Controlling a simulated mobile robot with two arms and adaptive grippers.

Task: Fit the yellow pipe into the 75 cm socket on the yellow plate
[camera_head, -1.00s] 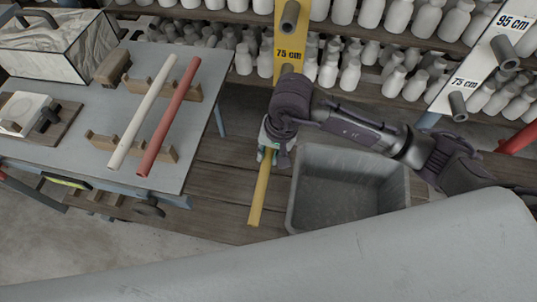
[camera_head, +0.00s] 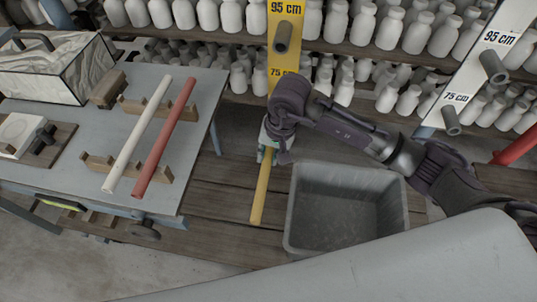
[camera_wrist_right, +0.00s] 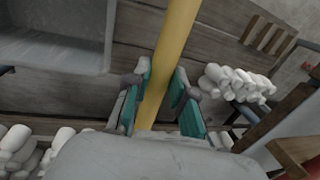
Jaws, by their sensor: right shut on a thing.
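The yellow pipe (camera_head: 260,195) is held by my right gripper (camera_head: 270,152), with its lower end hanging toward me over the wooden floor. In the right wrist view the pipe (camera_wrist_right: 172,50) runs between the two teal-padded fingers (camera_wrist_right: 163,100). The yellow plate (camera_head: 283,12) stands at the back, with a dark socket tube (camera_head: 283,37) below its 95 cm mark. Its 75 cm label (camera_head: 281,73) shows just above my arm; the socket under it is hidden behind the arm, as is the pipe's far end. My left gripper is out of view.
A grey bin (camera_head: 345,208) stands right of the pipe. A table (camera_head: 90,130) at left carries a white pipe (camera_head: 137,135) and a red pipe (camera_head: 165,138) on wooden rests. A white plate (camera_head: 462,75) with sockets stands at right. Shelves of white bottles line the back.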

